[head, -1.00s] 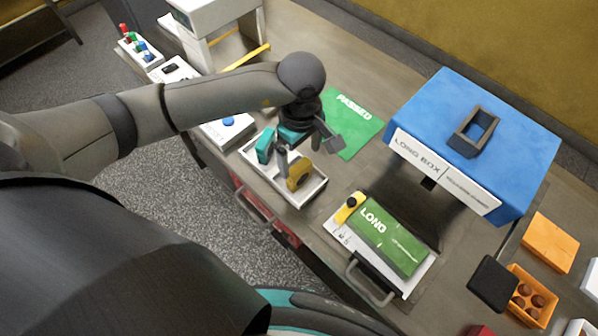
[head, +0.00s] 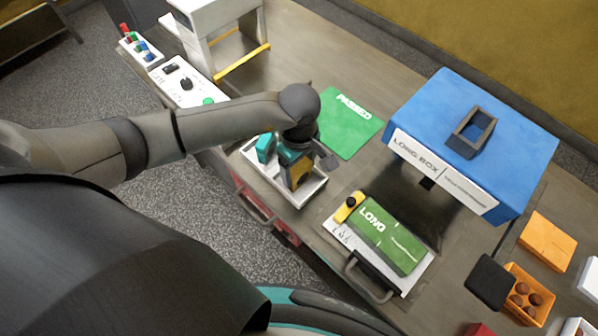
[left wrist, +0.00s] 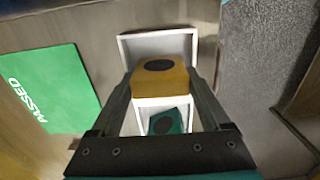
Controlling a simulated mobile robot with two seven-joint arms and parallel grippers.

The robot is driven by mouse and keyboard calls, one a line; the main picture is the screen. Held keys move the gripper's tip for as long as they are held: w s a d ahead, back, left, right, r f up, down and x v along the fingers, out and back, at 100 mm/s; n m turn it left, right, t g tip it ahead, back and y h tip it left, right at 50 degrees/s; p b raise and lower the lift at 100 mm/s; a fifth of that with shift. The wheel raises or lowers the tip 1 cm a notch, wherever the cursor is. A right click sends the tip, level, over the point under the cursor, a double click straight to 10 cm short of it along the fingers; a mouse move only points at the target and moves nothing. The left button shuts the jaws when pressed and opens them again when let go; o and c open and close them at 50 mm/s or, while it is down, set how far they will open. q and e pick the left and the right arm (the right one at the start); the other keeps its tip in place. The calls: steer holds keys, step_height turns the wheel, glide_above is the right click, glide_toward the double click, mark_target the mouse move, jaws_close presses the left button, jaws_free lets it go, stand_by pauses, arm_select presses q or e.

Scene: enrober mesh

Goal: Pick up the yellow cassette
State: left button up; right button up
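The yellow cassette (head: 300,174) stands in a white tray (head: 310,196) on the counter, partly covered by my left gripper in the head view. In the left wrist view the yellow cassette (left wrist: 160,80) shows a dark oval on top and sits between the two fingers. My left gripper (left wrist: 160,76) is open around it, one finger on each side; contact cannot be made out. A teal cassette (head: 266,147) stands in the same tray, and it also shows in the left wrist view (left wrist: 182,119). My right gripper is not in view.
A green PASSED mat (head: 347,122) lies behind the tray. A green LONG box (head: 390,238) lies on a white plate to the right. A large blue LONG BOX housing (head: 520,120) stands beyond. A white frame with a yellow bar (head: 243,62) stands at the back left.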

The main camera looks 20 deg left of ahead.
arm_select(q)
steer(key=c, duration=0.8)
steer(key=shift+r, duration=0.15)
